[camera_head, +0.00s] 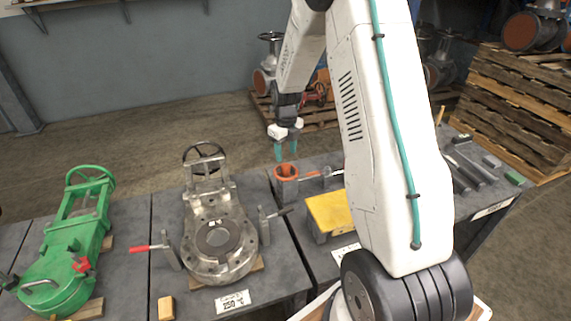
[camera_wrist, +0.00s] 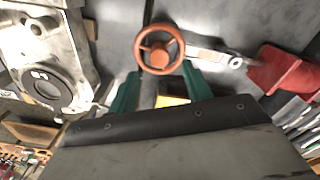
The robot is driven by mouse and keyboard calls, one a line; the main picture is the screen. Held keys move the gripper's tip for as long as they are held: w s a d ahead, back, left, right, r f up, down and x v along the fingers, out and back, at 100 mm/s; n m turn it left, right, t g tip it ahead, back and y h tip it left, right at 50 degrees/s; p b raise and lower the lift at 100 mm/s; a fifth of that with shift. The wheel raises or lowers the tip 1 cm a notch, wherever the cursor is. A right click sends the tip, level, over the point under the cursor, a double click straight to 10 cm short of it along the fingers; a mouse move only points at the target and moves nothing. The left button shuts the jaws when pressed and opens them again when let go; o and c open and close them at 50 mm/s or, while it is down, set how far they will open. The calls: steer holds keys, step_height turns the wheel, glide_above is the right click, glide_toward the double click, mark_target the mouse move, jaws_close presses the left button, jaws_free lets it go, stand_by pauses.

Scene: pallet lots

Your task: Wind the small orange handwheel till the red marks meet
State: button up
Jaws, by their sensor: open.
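The small orange handwheel (camera_head: 286,170) stands on the grey bench, below my gripper (camera_head: 286,148) in the head view. In the wrist view the handwheel (camera_wrist: 160,50) shows its rim, spokes and round hub just beyond the fingertips. My gripper (camera_wrist: 161,85) is open, with one teal finger on each side of the wheel's near edge. I cannot tell whether either finger touches the rim. A pale bar (camera_wrist: 206,55) lies right of the wheel. I cannot make out the red marks in either view.
A grey valve (camera_head: 215,235) with a dark handwheel stands left, and a green valve (camera_head: 70,245) farther left. A yellow-topped block (camera_head: 330,212) is close to the orange wheel. A red part (camera_wrist: 285,70) lies right in the wrist view. Stacked pallets (camera_head: 515,110) stand behind the bench.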

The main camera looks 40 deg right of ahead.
mark_target(286, 165)
step_height(286, 165, down, 6)
steer(key=shift+r, duration=0.1)
steer(key=c, duration=1)
